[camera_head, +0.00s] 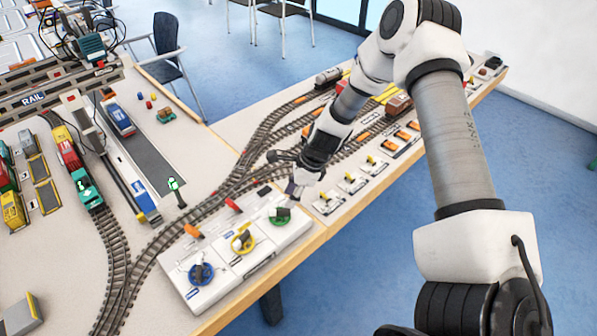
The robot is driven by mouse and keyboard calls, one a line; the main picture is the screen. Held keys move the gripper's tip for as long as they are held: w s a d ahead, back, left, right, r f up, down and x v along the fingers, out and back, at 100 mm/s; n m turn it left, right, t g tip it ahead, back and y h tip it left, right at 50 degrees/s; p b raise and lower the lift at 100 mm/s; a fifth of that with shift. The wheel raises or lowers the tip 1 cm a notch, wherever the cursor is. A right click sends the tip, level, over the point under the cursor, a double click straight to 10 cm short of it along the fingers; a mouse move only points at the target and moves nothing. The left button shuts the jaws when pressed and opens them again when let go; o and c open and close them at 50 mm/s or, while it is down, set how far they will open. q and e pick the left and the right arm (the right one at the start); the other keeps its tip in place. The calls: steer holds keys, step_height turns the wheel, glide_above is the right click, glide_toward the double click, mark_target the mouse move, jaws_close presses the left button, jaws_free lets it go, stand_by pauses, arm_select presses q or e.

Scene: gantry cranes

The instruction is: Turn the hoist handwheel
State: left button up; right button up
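A white control panel (262,258) at the front edge of the table carries three handwheels: blue (200,273), yellow (242,240) and green (280,216). Their labels are too small to read, so I cannot tell which is the hoist one. Each wheel has a dark part over its middle. My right gripper (291,192) points down just above and behind the green handwheel. Its fingers are small and partly hidden by its own body, so I cannot tell whether they are open or touch the wheel. My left gripper is out of view.
Red and orange levers (233,205) stand along the panel's back edge. Model tracks (190,225) curve behind it. Smaller switch panels (352,183) line the table edge to the right. A gantry crane with a RAIL sign (34,99), trains and trucks fill the left.

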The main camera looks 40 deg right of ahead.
steer(key=v, duration=0.5)
steer(key=shift+s+d+r, duration=0.1)
steer(key=shift+r, duration=0.3)
stand_by(0.6)
